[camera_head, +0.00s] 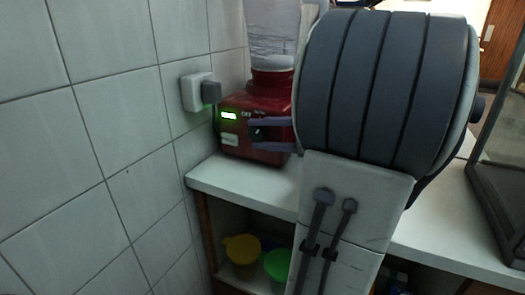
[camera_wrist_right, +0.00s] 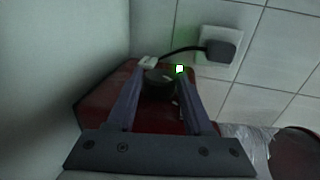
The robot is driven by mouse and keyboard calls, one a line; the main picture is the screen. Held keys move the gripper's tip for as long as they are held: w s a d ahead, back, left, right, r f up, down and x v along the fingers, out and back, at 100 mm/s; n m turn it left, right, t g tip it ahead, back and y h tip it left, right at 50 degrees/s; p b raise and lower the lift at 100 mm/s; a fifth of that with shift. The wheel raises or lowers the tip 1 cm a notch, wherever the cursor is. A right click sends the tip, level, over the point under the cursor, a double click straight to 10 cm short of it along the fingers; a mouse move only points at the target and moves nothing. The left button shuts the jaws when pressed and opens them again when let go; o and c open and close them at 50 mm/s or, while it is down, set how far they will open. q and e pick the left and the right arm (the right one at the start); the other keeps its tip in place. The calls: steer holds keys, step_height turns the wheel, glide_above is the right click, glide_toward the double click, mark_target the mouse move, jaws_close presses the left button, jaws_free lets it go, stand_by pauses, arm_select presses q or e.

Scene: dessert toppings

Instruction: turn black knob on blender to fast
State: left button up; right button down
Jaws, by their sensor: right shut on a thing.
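The blender has a red base (camera_head: 262,104) with a lit green-white display (camera_head: 229,116) and a clear jar (camera_head: 272,35) on top. It stands on the white counter against the tiled wall. The black knob (camera_head: 257,134) is on the front of the base, and it also shows in the right wrist view (camera_wrist_right: 158,83). My right gripper (camera_head: 252,129) has its two fingers on either side of the knob and is shut on it. In the right wrist view the gripper (camera_wrist_right: 158,78) reaches the knob from both sides. My left gripper is not in view.
A wall socket with a grey plug (camera_head: 210,92) is left of the blender. A yellow cup (camera_head: 242,249) and a green cup (camera_head: 277,265) stand on the shelf below the counter (camera_head: 225,178). A glass-sided case (camera_head: 497,170) is at the right.

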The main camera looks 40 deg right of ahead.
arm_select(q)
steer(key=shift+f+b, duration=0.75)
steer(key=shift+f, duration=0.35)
arm_select(e)
steer(key=shift+f+t, duration=0.1)
steer(key=shift+t, duration=0.5)
steer(key=shift+c, duration=1.4)
jaws_free()
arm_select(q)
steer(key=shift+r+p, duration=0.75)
arm_select(e)
steer(key=v, duration=1)
steer(key=shift+s+d, duration=0.2)
steer(key=shift+w+a+y, duration=0.1)
steer(key=shift+y, duration=0.2)
